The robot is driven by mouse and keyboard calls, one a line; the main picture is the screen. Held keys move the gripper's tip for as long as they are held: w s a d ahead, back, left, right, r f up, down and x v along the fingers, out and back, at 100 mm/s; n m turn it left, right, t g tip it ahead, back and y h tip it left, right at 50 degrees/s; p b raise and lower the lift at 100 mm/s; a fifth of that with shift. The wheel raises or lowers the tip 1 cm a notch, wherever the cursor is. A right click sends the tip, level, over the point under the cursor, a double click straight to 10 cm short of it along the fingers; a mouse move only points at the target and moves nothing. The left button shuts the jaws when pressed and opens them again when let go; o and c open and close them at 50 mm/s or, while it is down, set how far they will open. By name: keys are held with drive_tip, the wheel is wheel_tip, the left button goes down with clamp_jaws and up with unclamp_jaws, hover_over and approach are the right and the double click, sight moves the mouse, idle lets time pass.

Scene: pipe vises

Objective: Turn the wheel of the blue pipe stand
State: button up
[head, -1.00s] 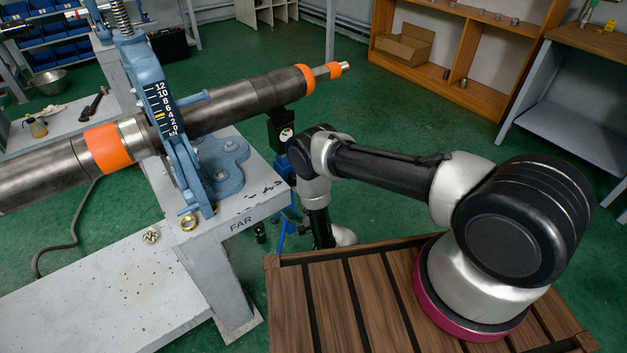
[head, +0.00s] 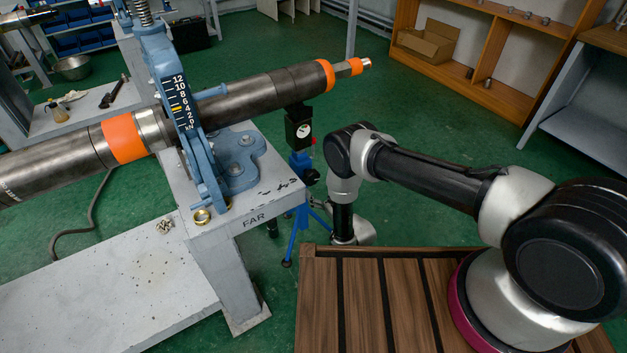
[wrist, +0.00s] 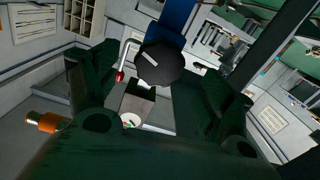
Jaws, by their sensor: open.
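The blue pipe stand (head: 301,163) stands on the floor beyond the grey bench's end, under the long pipe (head: 240,96). Its black head carries a white gauge (head: 304,130). A small dark round part, likely its wheel (head: 312,177), shows at its right side. In the wrist view a black round wheel (wrist: 160,63) with a pale line faces me in front of the blue column (wrist: 178,18). My gripper (wrist: 165,88) is open, its dark green fingers on either side of the wheel in the picture; I cannot tell any contact.
A red-tipped lever (wrist: 119,76) is close to the wheel in the wrist view. The blue pipe vise (head: 185,120) sits on the grey bench (head: 272,212). My slatted wooden deck is at lower right. Green floor (head: 420,150) is clear behind my arm.

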sight(313, 180)
drive_tip(key=x, duration=0.5)
drive_tip(key=shift+w+a, duration=0.2)
drive_tip(key=c, duration=1)
drive_tip(key=shift+m, duration=0.3)
